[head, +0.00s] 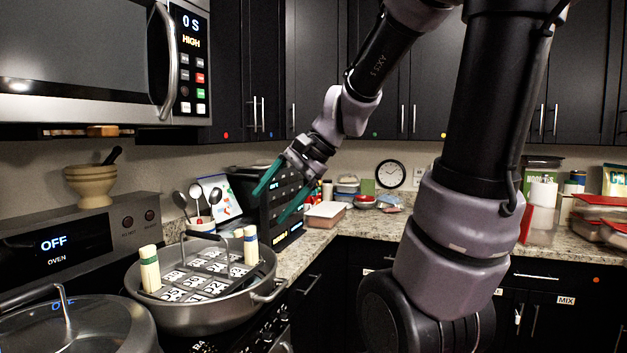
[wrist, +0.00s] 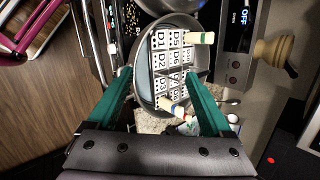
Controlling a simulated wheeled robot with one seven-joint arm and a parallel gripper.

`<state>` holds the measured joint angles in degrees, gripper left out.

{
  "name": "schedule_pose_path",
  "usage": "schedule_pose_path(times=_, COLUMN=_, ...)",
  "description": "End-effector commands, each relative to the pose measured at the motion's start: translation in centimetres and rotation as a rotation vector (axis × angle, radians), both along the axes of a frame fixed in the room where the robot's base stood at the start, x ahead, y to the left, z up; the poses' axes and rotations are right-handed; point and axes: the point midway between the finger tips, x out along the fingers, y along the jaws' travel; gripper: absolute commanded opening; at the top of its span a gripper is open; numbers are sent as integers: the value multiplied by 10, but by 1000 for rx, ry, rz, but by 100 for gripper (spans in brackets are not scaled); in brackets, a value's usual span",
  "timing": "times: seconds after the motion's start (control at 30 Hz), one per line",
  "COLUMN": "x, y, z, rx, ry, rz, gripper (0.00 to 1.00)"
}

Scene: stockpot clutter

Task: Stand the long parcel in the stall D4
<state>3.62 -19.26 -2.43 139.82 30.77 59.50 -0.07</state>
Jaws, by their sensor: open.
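A grey pot (head: 206,318) on the stove holds a divided rack (head: 205,275) with white stall labels. In the wrist view the rack (wrist: 170,62) shows labels that seem to read D1, D2, D5 and D6; I cannot pick out D4. Pale, long upright parcels stand at two edges of the rack: one group at the left (head: 150,270) with greenish bands, one at the right (head: 250,247) with blue bands. They also show in the wrist view, greenish (wrist: 200,38) and blue (wrist: 168,104). I cannot tell which is the task's parcel. My gripper (head: 268,207) is open and empty, above and beyond the pot.
A lidded pan (head: 80,325) stands in front at left. A microwave (head: 90,65) hangs above the stove. A utensil crock (head: 201,226) and a dark labelled rack (head: 285,205) stand behind the pot. Food containers (head: 325,212) lie on the counter to the right.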

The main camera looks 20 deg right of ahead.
Motion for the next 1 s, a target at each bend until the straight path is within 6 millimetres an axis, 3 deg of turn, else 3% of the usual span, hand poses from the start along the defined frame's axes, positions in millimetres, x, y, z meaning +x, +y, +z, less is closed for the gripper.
schedule_pose_path(times=0.1, x=-33, y=-16, z=19, rx=-222, ry=-164, rz=124, gripper=84)
schedule_pose_path(times=0.3, x=-63, y=-45, z=40, rx=-510, ry=-355, rz=244, gripper=84)
schedule_pose_path(times=0.5, x=-72, y=-56, z=48, rx=-613, ry=-418, rz=279, gripper=84)
schedule_pose_path(times=1.0, x=-71, y=-56, z=48, rx=-614, ry=-417, rz=279, gripper=84)
